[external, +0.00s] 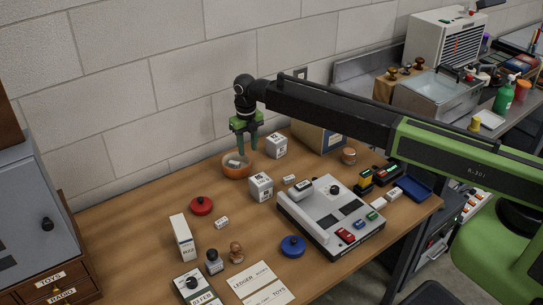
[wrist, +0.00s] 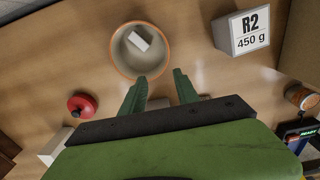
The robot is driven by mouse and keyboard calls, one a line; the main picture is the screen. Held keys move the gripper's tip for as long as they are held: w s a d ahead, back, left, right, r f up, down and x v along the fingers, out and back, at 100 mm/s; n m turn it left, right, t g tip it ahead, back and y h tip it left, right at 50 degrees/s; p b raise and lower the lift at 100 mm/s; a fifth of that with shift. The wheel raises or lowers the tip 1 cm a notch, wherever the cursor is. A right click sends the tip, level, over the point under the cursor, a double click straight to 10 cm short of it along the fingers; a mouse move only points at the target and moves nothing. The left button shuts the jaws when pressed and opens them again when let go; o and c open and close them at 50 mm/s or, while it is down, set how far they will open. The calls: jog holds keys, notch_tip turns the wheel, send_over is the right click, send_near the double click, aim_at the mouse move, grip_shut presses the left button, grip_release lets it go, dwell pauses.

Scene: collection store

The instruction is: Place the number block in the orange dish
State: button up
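The orange dish (external: 238,174) stands on the wooden table near the wall; it also shows at the top of the wrist view (wrist: 120,63). A small white block (wrist: 138,40) lies inside the dish, tilted; in the external view the white block (external: 233,163) also shows there. No number can be read on it. My gripper (external: 247,150) is above the dish's right side, its green fingers pointing down. In the wrist view, my gripper (wrist: 161,84) has its two fingers spread apart with nothing between them, near the dish's rim.
A white R2 weight block (external: 276,146) stands right of the dish, another white cube (external: 261,187) in front. A red lidded piece (external: 201,206) and small white block (external: 222,223) lie left. A grey device (external: 333,217) fills the right middle.

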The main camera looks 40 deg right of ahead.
notch_tip(320, 180, up, 10)
jog(key=p, duration=0.8)
jog(key=shift+f, duration=0.1)
